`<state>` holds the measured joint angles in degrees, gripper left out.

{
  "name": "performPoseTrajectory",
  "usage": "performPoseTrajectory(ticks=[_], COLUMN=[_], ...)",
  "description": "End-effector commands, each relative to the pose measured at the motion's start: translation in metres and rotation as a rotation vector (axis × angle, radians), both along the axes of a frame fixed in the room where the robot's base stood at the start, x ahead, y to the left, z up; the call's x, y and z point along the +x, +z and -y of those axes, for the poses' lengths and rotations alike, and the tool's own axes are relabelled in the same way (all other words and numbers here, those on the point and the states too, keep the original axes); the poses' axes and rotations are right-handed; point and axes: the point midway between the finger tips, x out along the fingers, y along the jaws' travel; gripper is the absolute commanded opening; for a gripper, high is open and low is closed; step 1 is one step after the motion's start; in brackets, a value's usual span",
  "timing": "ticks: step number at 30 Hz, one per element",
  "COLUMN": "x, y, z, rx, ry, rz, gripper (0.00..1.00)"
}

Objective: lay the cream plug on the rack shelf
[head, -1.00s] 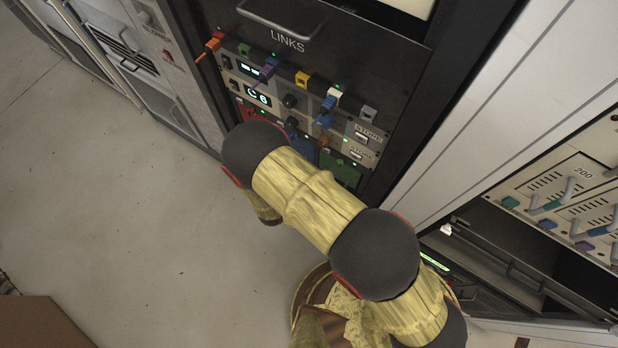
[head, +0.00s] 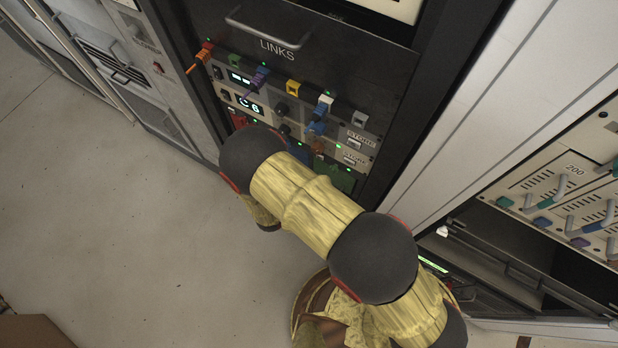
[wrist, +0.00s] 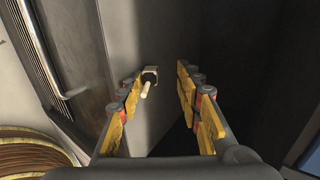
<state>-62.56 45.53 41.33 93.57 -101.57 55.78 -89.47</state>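A cream plug (wrist: 149,82) with a dark ring behind it shows in the wrist view against a grey upright panel. It points toward the camera. My gripper (wrist: 161,75) is open, its yellow-padded fingers apart. The plug appears between the fingers, close to the left one; I cannot tell whether they touch. A small whitish piece (head: 442,231) at the edge of the right rack's opening in the head view may be this plug. The rack shelf (head: 490,262) seems to be the dark recess there. My gripper is hidden behind my arm in the head view.
The LINKS panel (head: 285,62) holds several coloured plugs and lit displays. The floor (head: 110,230) at left is mostly clear.

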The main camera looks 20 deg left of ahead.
Motion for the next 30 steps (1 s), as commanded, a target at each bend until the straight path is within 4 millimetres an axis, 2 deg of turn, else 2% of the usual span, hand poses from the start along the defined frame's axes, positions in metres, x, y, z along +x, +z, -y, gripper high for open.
performPoseTrajectory(ticks=[7,11,24,30], x=[-0.001,-0.009,-0.075,-0.092], y=[0.001,0.007,0.054,0.065], z=[0.0,-0.004,-0.023,-0.027], rx=[0.001,0.0,0.001,0.0], ry=[0.001,0.004,0.004,0.001], rz=[0.0,0.0,0.0,0.0], gripper=[0.35,0.35,0.35,0.35])
